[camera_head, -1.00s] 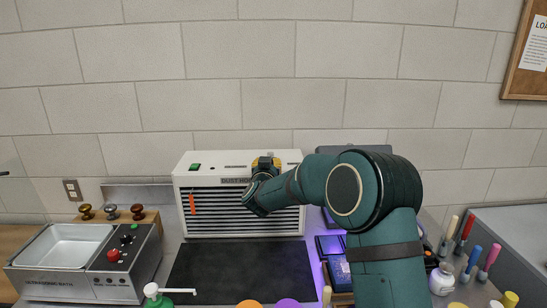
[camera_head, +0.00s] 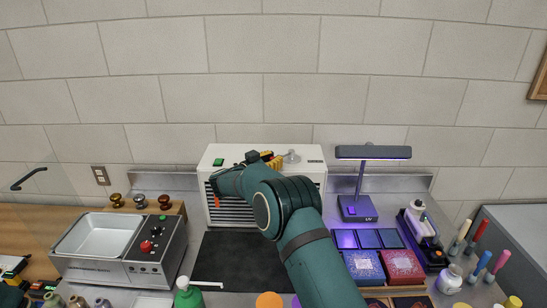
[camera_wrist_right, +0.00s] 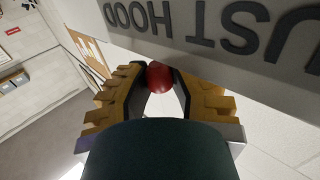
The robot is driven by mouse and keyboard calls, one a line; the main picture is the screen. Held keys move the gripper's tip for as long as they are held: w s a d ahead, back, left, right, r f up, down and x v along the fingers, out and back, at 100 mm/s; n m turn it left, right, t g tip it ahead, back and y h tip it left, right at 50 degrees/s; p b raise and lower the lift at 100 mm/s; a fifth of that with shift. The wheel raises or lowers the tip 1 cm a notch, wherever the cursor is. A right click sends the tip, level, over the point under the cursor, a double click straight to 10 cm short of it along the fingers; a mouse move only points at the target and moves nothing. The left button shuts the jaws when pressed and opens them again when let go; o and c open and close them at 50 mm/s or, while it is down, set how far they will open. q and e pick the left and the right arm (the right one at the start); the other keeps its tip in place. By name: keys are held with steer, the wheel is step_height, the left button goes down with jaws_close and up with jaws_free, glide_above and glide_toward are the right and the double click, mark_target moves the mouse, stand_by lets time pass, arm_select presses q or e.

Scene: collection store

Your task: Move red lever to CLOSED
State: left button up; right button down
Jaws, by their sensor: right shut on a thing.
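The white dust hood (camera_head: 311,176) stands against the wall at the back of the bench. My right gripper (camera_head: 268,158) is at the hood's upper front, with its yellow fingers partly hidden behind my arm. In the right wrist view, a red ball knob, the visible part of the red lever (camera_wrist_right: 160,77), sits between the fingertips, close to the hood's lettered front (camera_wrist_right: 235,20). The right gripper is shut on it. The lever's shaft and any CLOSED mark are hidden. My left gripper (camera_head: 14,267) shows only in part at the lower left edge, and its jaws are unclear.
An ultrasonic bath (camera_head: 105,233) stands left of the dark mat (camera_head: 235,262). A UV lamp (camera_head: 359,207) and shallow trays (camera_head: 368,239) stand right of the hood. A green bottle (camera_head: 188,297) is at the front. The mat is mostly clear.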

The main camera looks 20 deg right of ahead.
stand_by(0.5)
steer(key=c, duration=0.8)
jaws_free()
steer(key=shift+w, duration=0.1)
steer(key=v, duration=1.2)
steer(key=shift+a, duration=0.1)
